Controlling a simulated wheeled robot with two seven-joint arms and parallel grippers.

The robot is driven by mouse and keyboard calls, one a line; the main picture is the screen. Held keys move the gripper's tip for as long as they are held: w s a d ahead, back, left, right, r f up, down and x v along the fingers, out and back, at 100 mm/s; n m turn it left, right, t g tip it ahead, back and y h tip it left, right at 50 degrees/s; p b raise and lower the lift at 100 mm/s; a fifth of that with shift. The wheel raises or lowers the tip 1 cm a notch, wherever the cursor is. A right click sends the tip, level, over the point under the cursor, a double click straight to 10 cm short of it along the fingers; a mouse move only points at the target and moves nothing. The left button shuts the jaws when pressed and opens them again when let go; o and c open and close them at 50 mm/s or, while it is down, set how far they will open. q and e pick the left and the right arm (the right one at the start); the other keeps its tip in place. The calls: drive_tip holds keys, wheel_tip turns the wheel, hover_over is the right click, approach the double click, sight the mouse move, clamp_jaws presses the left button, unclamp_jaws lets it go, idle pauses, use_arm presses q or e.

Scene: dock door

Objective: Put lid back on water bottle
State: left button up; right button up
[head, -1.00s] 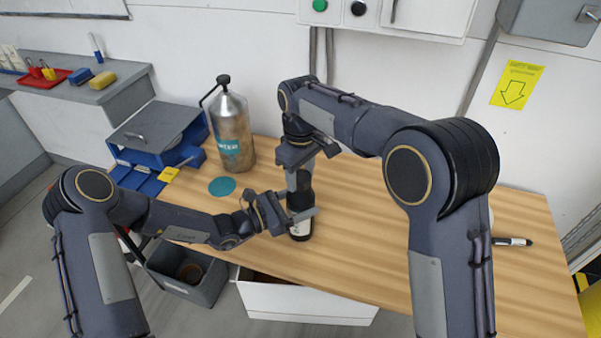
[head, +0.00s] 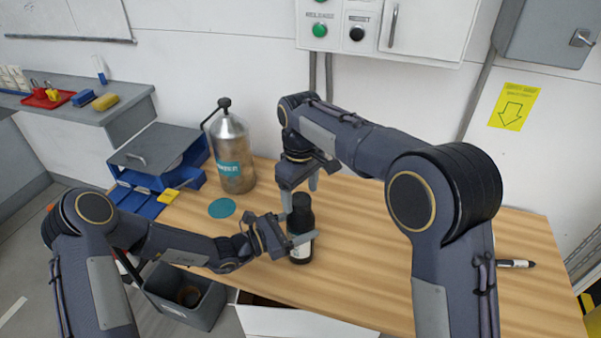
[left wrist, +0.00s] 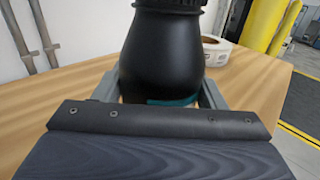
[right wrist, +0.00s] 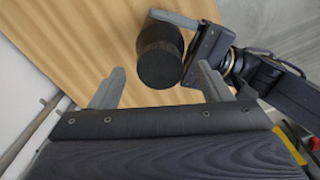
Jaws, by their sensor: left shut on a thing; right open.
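A black water bottle (head: 301,246) with a pale label stands upright on the wooden table. Its black lid (head: 302,200) sits on top, and the round lid top (right wrist: 160,66) shows in the right wrist view. Whether it is fully tightened I cannot tell. My left gripper (head: 297,228) is shut on the bottle body, its fingers on both sides; the left wrist view shows the dark bottle (left wrist: 168,55) between them. My right gripper (head: 300,189) is open and empty, just above and behind the lid, apart from it.
A large metal water canister (head: 232,160) and a teal disc (head: 222,208) are at the back left of the table (head: 400,275). A blue organiser (head: 160,160) stands left of them. A grey bin (head: 185,298) is below the front edge. A marker (head: 515,264) lies at right.

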wheel_tip(320, 180, up, 10)
drive_tip(key=shift+r, duration=0.2)
use_arm(q)
drive_tip(key=o, duration=2)
drive_tip(key=shift+c, duration=0.2)
drive_tip(key=b+v, duration=0.1)
drive_tip(key=v, duration=0.6)
drive_tip(key=shift+s+a, duration=0.15)
drive_tip(key=shift+a, duration=0.2)
use_arm(e)
drive_tip(key=shift+f, duration=0.5)
